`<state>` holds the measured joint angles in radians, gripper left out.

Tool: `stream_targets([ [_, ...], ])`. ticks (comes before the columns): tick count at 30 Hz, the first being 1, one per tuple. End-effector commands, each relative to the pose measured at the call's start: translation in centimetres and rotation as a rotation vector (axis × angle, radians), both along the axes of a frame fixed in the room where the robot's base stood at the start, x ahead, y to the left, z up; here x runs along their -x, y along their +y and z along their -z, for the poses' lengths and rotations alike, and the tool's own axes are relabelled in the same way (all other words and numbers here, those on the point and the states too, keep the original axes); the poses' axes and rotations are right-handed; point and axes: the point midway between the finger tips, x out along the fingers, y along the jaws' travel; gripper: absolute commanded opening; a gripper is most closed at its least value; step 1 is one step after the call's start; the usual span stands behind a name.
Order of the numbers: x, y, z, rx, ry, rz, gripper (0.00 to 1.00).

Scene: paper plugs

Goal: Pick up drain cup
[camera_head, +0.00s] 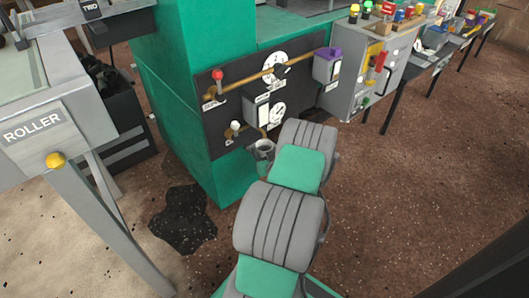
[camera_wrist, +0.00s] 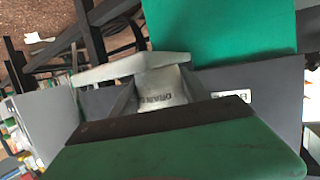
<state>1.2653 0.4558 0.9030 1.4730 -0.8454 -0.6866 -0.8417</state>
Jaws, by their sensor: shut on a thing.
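The drain cup (camera_wrist: 166,88) is a small grey cup with dark lettering that reads "DRAIN". In the wrist view it sits between the fingers of my gripper (camera_wrist: 158,76), which is shut on it. In the head view the cup (camera_head: 264,147) shows as a small grey round shape just past the end of my arm, by the lower part of the dark panel. My fingers are mostly hidden behind my arm there. I cannot tell whether the cup touches anything beneath it.
A dark panel (camera_head: 228,128) with gauges, a brass pipe (camera_head: 262,74) and valve handles stands on the green machine right behind the cup. A purple-topped box (camera_head: 326,65) is at its right. A roller table (camera_head: 60,110) stands left. The floor at right is open.

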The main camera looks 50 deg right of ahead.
Motion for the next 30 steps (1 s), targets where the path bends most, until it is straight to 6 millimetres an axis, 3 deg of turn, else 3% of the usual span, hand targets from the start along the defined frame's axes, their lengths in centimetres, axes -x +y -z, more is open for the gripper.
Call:
stream_targets([
  [12, 0.0, 0.0, 0.0, 0.0, 0.0, 0.0, 0.13],
  [20, 0.0, 0.0, -0.2, 0.0, 0.0, 0.0, 0.13],
  [23, 0.0, 0.0, -1.1, 0.001, 0.0, 0.0, 0.13],
  [27, 0.0, -0.1, -3.7, 0.004, 0.0, 0.0, 0.13],
  [30, 1.6, 0.6, -5.8, 0.002, -0.001, 0.005, 0.13],
])
